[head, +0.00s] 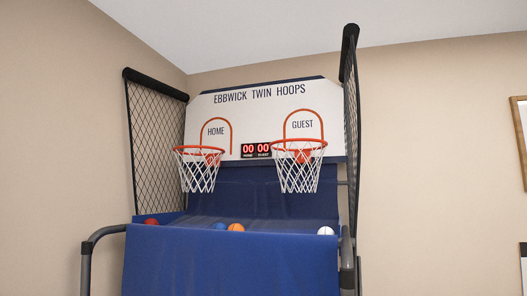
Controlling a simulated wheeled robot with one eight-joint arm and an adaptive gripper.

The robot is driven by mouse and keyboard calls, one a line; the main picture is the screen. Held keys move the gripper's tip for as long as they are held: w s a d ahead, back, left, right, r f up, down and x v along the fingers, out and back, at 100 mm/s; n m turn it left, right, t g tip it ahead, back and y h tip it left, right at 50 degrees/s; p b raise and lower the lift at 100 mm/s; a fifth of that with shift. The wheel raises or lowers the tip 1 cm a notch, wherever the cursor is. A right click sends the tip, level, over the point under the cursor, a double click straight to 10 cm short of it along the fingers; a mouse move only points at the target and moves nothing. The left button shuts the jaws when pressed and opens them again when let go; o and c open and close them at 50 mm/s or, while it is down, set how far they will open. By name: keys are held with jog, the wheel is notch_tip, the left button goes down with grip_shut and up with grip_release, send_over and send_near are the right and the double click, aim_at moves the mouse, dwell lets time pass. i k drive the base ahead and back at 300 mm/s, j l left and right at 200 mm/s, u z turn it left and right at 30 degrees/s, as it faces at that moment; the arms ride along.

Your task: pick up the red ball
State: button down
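A red ball (151,221) sits at the far left of the blue ramp of a two-hoop basketball game. Only its upper part shows; the blue front panel (228,262) hides the rest. My gripper is not in this view, so I cannot see whether it is open or shut.
A blue ball (219,227), an orange ball (236,228) and a white ball (326,231) lie along the same front edge. Black side nets (157,140) and grey rails (100,234) flank the ramp. Two hoops (199,150) hang from the white backboard (262,97).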

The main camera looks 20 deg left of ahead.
aim_at(150, 222)
jog(key=u, duration=1.45)
jog(key=i+j, duration=0.1)
jog(key=i, duration=0.25)
